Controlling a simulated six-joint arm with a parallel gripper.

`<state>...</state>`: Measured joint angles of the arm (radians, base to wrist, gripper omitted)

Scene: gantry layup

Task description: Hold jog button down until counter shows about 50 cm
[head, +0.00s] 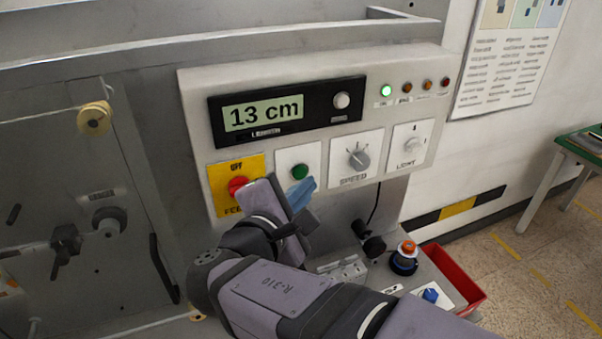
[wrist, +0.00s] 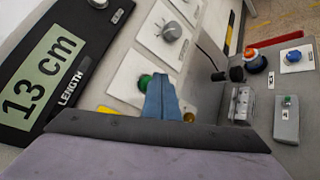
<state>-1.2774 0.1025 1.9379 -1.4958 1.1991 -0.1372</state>
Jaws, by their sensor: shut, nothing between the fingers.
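The counter (head: 264,113) is a lit display reading 13 cm; it also reads 13 cm in the wrist view (wrist: 42,80), with a LENGTH label beside it. A round green button (head: 299,171) sits on a white plate below it; no readable label shows, so I cannot tell if it is the jog button. My gripper (head: 306,188) is shut and empty, its blue fingertips just below and right of the green button. In the wrist view the fingertips (wrist: 160,92) partly cover that button (wrist: 145,80). I cannot tell if they touch it.
A red knob (head: 237,187) on a yellow plate is left of the green button. The SPEED dial (head: 359,159) and LIGHT switch (head: 411,147) are to its right. Below stand an orange-topped knob (head: 407,248), a blue button (head: 430,295) and a red bin (head: 456,278).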

